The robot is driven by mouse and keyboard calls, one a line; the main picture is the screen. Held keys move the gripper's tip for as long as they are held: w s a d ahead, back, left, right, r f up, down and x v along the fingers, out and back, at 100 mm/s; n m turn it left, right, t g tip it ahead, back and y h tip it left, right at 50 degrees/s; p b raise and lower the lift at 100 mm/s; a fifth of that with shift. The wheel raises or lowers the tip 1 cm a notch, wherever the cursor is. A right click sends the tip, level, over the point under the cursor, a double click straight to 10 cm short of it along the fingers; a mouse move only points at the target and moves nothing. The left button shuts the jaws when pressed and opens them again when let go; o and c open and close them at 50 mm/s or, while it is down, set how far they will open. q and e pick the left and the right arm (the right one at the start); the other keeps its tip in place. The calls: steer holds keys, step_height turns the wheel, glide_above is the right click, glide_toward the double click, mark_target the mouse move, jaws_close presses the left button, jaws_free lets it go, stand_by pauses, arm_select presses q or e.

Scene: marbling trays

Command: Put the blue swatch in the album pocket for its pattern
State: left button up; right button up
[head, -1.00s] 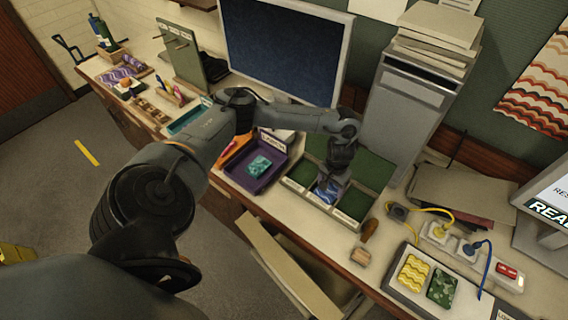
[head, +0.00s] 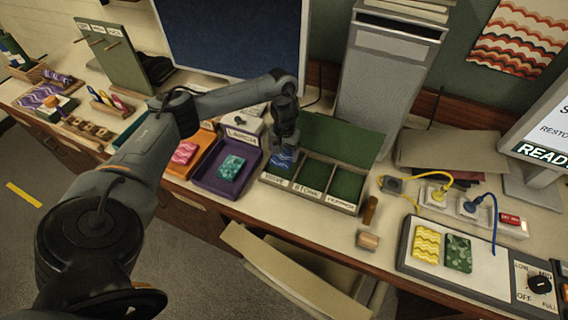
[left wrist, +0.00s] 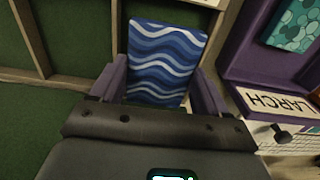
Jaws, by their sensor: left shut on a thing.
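The blue swatch (head: 282,159) has light and dark wavy bands, clear in the left wrist view (left wrist: 165,62). My left gripper (head: 285,146) is shut on it, with a purple finger on each side. It holds the swatch at the left pocket of the album (head: 309,190). In the left wrist view the swatch lies between that pocket's side walls; I cannot tell how deep it is. The middle pocket (head: 314,175) and right pocket (head: 346,185) show bare green floors. Their front labels are hard to read. My right gripper is not in view.
Left of the album is a purple tray labelled LARCH (head: 214,184) with a teal swatch (head: 231,167); an orange tray (head: 204,137) holds a pink one. Yellow (head: 426,244) and green (head: 457,253) swatches lie on a panel at right. A computer tower (head: 380,90) stands behind the album.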

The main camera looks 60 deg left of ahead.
mark_target(285, 154)
arm_select(q)
steer(key=shift+f+b, duration=1.35)
steer(key=shift+f, duration=0.9)
steer(key=shift+r, duration=0.1)
steer(key=o, duration=0.9)
steer(key=shift+c, duration=0.2)
